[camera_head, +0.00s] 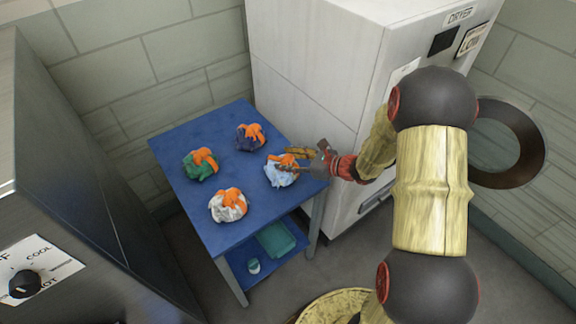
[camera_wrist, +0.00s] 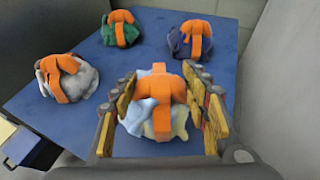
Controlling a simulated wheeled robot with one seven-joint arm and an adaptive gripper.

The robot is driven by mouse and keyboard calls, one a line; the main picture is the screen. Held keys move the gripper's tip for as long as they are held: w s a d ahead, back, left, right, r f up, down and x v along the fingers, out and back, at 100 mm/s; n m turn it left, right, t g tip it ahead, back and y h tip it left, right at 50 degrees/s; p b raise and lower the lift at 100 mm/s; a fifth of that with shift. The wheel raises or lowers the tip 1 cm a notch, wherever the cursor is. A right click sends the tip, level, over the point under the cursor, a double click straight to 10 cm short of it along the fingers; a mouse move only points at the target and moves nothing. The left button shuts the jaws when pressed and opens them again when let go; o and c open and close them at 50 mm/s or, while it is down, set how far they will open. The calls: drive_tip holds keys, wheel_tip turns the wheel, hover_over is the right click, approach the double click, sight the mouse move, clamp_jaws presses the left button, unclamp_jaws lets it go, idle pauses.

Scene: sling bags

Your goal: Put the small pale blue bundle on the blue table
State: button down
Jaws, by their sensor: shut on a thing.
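The small pale blue bundle (camera_head: 281,176) with an orange tie is at the right side of the blue table (camera_head: 232,225). In the wrist view the pale blue bundle (camera_wrist: 158,118) sits between my gripper's two yellow-padded fingers. My gripper (camera_head: 290,160) reaches in from the right and is shut on the bundle. The bundle appears at the tabletop; I cannot tell whether it is touching it or slightly above. Its sides are partly hidden by the fingers in the wrist view.
A green bundle (camera_head: 201,164), a dark blue-purple bundle (camera_head: 250,137) and a white-grey bundle (camera_head: 228,205), all with orange ties, lie on the table. A white dryer (camera_head: 310,75) stands close behind on the right. The table's middle is clear.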

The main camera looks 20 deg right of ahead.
drive_tip(key=shift+f, duration=1)
drive_tip(key=shift+f+b, duration=0.2)
drive_tip(key=shift+b, duration=0.15)
drive_tip(key=c, duration=1)
unclamp_jaws()
drive_tip(key=shift+o, duration=0.2)
drive_tip(key=shift+r, duration=0.1)
